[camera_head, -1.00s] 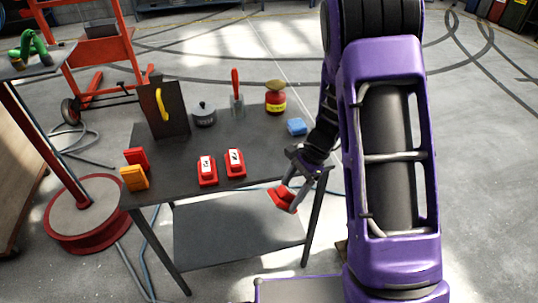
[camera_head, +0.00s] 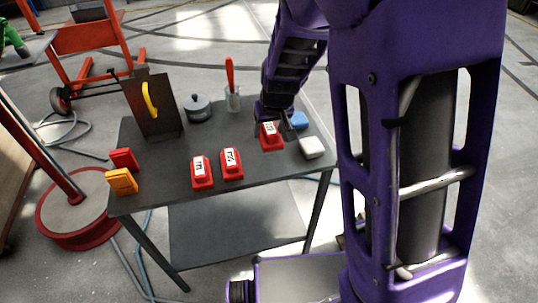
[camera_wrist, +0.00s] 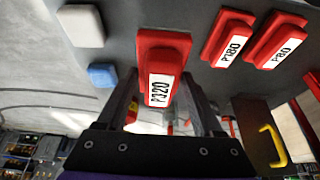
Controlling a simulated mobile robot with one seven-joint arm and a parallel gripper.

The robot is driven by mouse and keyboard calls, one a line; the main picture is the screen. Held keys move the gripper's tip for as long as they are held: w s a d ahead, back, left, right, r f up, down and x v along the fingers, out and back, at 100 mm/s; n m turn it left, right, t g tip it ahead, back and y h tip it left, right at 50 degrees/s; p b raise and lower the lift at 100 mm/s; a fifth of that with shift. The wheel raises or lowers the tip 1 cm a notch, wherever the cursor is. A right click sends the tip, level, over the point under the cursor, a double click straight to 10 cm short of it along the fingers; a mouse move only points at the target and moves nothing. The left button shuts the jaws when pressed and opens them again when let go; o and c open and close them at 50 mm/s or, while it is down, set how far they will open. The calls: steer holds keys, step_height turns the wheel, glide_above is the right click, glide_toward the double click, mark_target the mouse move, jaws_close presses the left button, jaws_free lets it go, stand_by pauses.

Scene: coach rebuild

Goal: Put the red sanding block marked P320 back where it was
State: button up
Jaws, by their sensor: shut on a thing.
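My gripper (camera_head: 275,128) is shut on the red sanding block marked P320 (camera_head: 269,137), at the right part of the dark table. In the wrist view the P320 block (camera_wrist: 160,62) sits between the two fingers (camera_wrist: 159,82), its white label readable. The block is over the tabletop, at or close to its surface; I cannot tell whether it touches. To its left in the head view are two similar red blocks on the table, P180 (camera_head: 231,163) and P80 (camera_head: 202,172). They also show in the wrist view as P180 (camera_wrist: 226,36) and P80 (camera_wrist: 276,40).
A white block (camera_head: 312,147) and a blue block (camera_head: 300,119) lie just right of my gripper. A brush with red handle (camera_head: 231,75), a grey pot (camera_head: 197,108) and an upright board with yellow handle (camera_head: 150,103) stand behind. Red (camera_head: 124,159) and orange (camera_head: 121,181) items sit at left.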

mark_target(273, 138)
step_height(273, 138, down, 9)
steer(key=shift+r+b, duration=0.15)
steer(key=shift+b, duration=1.1)
steer(key=o, duration=1.2)
steer(key=p+v, duration=0.4)
steer(key=v, duration=0.8)
